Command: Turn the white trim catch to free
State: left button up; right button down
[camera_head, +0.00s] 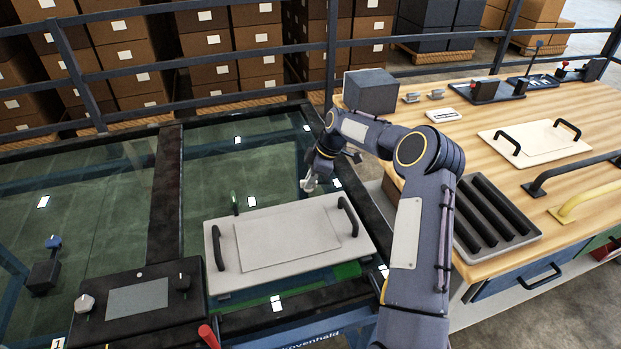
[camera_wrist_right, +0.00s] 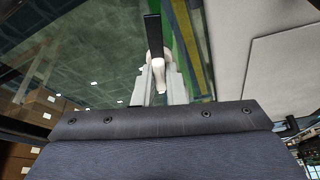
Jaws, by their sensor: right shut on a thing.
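The white trim catch (camera_wrist_right: 158,74) shows in the right wrist view as a small pale piece between the two fingers. A dark upright bar (camera_wrist_right: 153,36) rises just beyond it. My right gripper (camera_wrist_right: 160,88) is shut on the catch, beside the edge of the light grey panel. In the head view, my right gripper (camera_head: 310,184) is at the panel's far side. The fingers and catch are too small there to tell apart, so the catch's angle is unclear. My left gripper is not in view.
The grey panel (camera_head: 225,272) with two black handles lies over the glass floor. A green lever (camera_head: 235,203) stands at its far left. A black control box (camera_head: 95,333) with knobs is at front left. The wooden bench (camera_head: 560,205) is right, with a ribbed black tray (camera_head: 533,233).

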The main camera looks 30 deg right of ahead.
jog(key=shift+w+n+g+p, duration=0.1)
jog(key=shift+n+g+p, duration=0.2)
jog(key=shift+n+g, duration=0.85)
jog(key=shift+d+n+t, duration=0.1)
jog(key=shift+n+t, duration=0.35)
jog(key=shift+n, duration=0.2)
jog(key=c, duration=1.5)
grip_release()
jog(key=shift+v, duration=3.9)
